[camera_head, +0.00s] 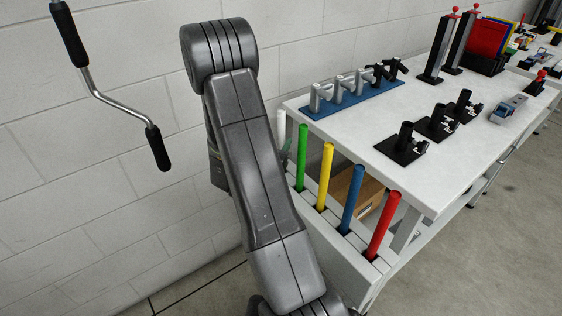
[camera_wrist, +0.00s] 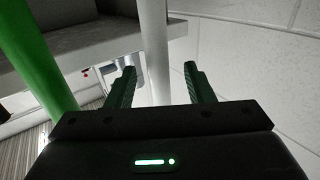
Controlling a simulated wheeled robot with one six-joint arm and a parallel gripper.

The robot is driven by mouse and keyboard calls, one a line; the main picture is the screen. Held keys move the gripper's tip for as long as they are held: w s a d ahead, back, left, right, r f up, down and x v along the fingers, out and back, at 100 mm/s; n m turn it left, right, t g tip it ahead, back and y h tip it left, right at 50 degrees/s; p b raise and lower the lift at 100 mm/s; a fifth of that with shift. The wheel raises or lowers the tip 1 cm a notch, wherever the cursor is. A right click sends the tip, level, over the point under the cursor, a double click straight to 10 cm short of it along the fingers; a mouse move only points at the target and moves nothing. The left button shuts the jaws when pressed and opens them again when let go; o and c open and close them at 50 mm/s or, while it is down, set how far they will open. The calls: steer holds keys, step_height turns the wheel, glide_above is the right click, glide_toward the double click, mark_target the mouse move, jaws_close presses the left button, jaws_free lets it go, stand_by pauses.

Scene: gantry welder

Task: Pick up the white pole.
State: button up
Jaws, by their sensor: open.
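The white pole (camera_wrist: 154,40) stands upright in the wrist view, between the two fingers of my gripper (camera_wrist: 160,68). The fingers are apart, one on each side of the pole, with gaps showing. How deep the pole sits between them is hard to tell. In the head view a short upper part of the white pole (camera_head: 281,124) shows beside my arm, left of the green pole (camera_head: 302,158). My arm hides most of my gripper there. The green pole also shows close at the left of the wrist view (camera_wrist: 36,65).
The yellow pole (camera_head: 325,177), blue pole (camera_head: 351,199) and red pole (camera_head: 382,226) stand in a row at the end of the white table (camera_head: 345,140). A cardboard box (camera_head: 350,190) sits below the tabletop. A block wall (camera_head: 120,215) is close on the left.

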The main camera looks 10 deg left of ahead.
steer(key=w, duration=0.2)
steer(key=w+d, duration=0.1)
steer(key=w, duration=0.1)
steer(key=shift+w+f, duration=0.1)
steer(key=shift+w, duration=0.15)
steer(key=shift+c, duration=0.2)
jaws_close()
